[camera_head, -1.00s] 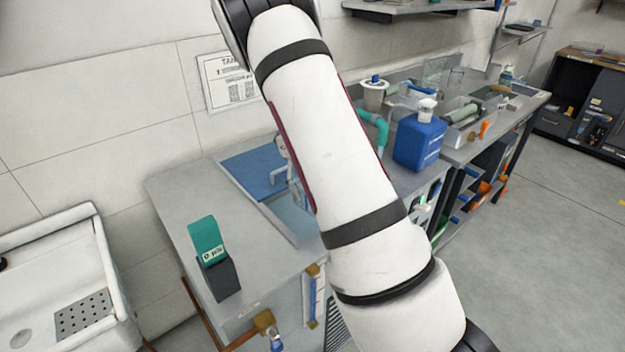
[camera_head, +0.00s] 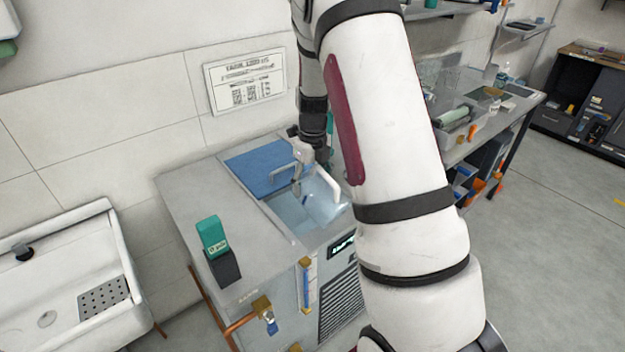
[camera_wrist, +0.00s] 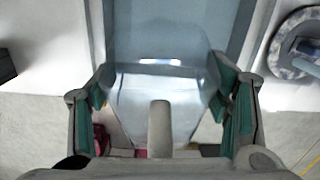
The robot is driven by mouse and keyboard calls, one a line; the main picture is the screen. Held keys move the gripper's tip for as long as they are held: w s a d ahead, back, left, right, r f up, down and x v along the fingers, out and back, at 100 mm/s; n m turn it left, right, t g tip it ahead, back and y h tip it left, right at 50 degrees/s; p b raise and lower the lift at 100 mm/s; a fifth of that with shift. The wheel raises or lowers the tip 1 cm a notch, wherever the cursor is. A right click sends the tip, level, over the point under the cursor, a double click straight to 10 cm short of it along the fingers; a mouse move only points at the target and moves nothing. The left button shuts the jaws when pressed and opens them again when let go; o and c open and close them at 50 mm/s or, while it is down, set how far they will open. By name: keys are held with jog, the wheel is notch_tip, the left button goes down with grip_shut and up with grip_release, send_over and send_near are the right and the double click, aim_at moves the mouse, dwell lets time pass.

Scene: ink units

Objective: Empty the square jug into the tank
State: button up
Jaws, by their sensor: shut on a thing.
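My gripper (camera_head: 309,177) is over the open part of the tank (camera_head: 281,212), shut on the clear square jug (camera_head: 327,198). The jug appears tilted over the opening; my arm hides part of it. In the wrist view, the see-through jug (camera_wrist: 135,103) sits between the green-padded fingers of my gripper (camera_wrist: 172,105), with its grey upright handle toward the camera. I cannot tell how much liquid is in it. A blue lid (camera_head: 254,168) with a pale handle covers the back left part of the tank's top.
A green and dark block (camera_head: 213,238) stands on the left of the tank's counter. A white sink (camera_head: 60,275) is at the far left. A brass tap (camera_head: 264,308) sticks out in front. A cluttered bench (camera_head: 470,115) runs behind my arm at the right.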

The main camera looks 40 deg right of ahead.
jog(key=shift+s+d+r+t+p, duration=0.1)
jog(key=shift+s+r+t+p, duration=0.75)
jog(key=shift+p, duration=0.85)
jog(key=shift+w+r+t+p, duration=0.1)
jog(key=shift+w+t+p, duration=0.05)
jog(key=shift+t+p, duration=0.35)
jog(key=shift+r+t+p, duration=0.2)
jog(key=shift+t+p, duration=0.05)
jog(key=shift+p, duration=0.55)
